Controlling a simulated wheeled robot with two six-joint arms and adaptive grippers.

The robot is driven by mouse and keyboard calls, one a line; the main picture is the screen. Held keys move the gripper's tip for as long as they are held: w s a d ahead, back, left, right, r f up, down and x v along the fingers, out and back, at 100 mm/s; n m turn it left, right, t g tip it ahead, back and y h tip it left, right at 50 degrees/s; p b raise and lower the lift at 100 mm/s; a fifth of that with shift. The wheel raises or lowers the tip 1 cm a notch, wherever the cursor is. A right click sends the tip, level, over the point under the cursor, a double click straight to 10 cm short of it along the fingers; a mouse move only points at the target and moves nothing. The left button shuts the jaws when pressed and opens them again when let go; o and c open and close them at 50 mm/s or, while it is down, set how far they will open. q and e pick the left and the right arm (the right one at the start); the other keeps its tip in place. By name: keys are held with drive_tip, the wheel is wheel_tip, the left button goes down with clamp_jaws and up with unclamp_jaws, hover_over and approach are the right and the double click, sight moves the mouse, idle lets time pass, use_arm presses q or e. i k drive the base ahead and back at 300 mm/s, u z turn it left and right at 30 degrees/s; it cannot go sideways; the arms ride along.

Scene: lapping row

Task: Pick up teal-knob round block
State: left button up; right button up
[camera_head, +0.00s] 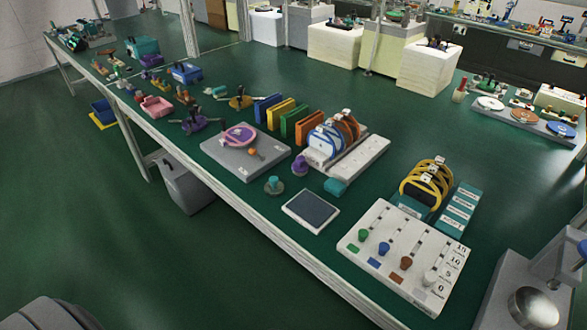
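The teal-knob round block (274,185) stands upright on the green bench top near its front edge. It is a low round block with a teal knob on top, and nothing covers it. A similar round block with a purple knob (300,166) stands behind it to the right. Neither of my grippers is in view, so no gripper is seen at the block.
A dark pad in a white frame (311,210) lies to the right. A grey plate (228,160) with a pink ring lies to the left. A teal block (336,186) and a white board with colored knobs (385,262) are further right. Bare bench surrounds the block.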

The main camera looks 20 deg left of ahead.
sight(274, 188)
drive_tip(key=u, duration=2.65)
drive_tip(key=i, duration=1.7)
drive_tip(key=z, duration=2.35)
